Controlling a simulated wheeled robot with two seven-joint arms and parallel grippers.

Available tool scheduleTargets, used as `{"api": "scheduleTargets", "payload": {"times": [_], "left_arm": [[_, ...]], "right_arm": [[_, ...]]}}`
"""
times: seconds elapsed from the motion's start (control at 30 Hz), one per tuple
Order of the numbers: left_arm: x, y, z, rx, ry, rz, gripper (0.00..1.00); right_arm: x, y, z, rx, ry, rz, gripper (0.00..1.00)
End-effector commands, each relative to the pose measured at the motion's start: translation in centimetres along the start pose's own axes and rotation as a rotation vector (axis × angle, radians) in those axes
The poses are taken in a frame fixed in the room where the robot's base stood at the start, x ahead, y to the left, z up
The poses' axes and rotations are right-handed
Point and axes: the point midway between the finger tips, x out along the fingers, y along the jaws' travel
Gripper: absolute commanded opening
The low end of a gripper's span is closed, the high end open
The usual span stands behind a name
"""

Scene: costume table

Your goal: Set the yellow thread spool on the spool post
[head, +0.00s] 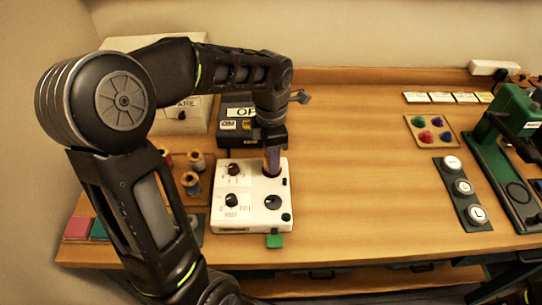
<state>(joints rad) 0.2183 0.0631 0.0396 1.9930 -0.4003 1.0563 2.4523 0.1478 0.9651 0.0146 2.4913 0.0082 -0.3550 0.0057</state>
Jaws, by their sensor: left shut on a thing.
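My left gripper (272,152) is over the back right part of a white control box (240,222), pointing down. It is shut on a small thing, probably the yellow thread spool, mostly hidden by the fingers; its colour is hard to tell. The lower end of the held thing is close to the box top; I cannot tell whether they touch. The spool post cannot be made out, and the gripper may hide it. My right gripper is not in view.
A dark box with a label (237,112) stands behind the white box. A green tab (274,241) is at its front. A green machine (505,140), a button strip (463,192) and a tray of coloured pieces (431,130) stand right. The table middle (360,170) is clear.

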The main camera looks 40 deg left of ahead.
Motion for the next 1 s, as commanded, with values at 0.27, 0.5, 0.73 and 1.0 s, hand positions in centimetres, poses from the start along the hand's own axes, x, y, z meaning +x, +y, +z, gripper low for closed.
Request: {"api": "scheduleTargets", "payload": {"times": [0.27, 0.5, 0.73, 1.0], "left_arm": [[0.0, 0.0, 0.0, 0.000, 0.000, 0.000, 0.00], [0.4, 0.0, 0.0, 0.000, 0.000, 0.000, 0.00], [0.9, 0.0, 0.0, 0.000, 0.000, 0.000, 0.00], [1.2, 0.0, 0.0, 0.000, 0.000, 0.000, 0.42]], "right_arm": [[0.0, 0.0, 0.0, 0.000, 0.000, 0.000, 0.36], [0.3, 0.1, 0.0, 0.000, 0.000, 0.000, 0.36], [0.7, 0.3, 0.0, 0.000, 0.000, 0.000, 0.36], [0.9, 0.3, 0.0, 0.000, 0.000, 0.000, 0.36]]}}
